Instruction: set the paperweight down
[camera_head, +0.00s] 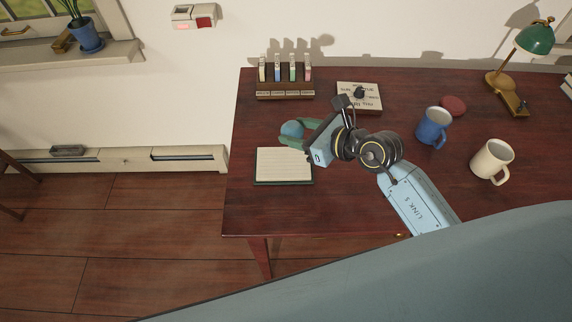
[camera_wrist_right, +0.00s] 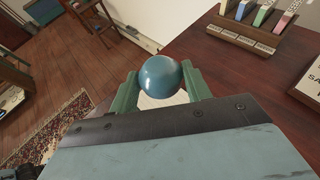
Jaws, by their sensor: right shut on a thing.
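The paperweight, a smooth blue ball (camera_head: 292,129), is in my right gripper (camera_head: 291,136), near the back edge of a lined notepad (camera_head: 284,165). In the right wrist view the ball (camera_wrist_right: 160,76) sits between the two green fingers, which are shut on it. The white page of the pad shows in part below the ball there. I cannot tell whether the ball touches anything beneath it. My left gripper is not in view.
The dark red desk (camera_head: 330,215) also holds a rack of labelled pieces (camera_head: 285,90), a white sign box (camera_head: 359,97), a blue mug (camera_head: 432,127), a cream mug (camera_head: 492,162), a red round object (camera_head: 453,105) and a green lamp (camera_head: 535,38). The desk front is clear.

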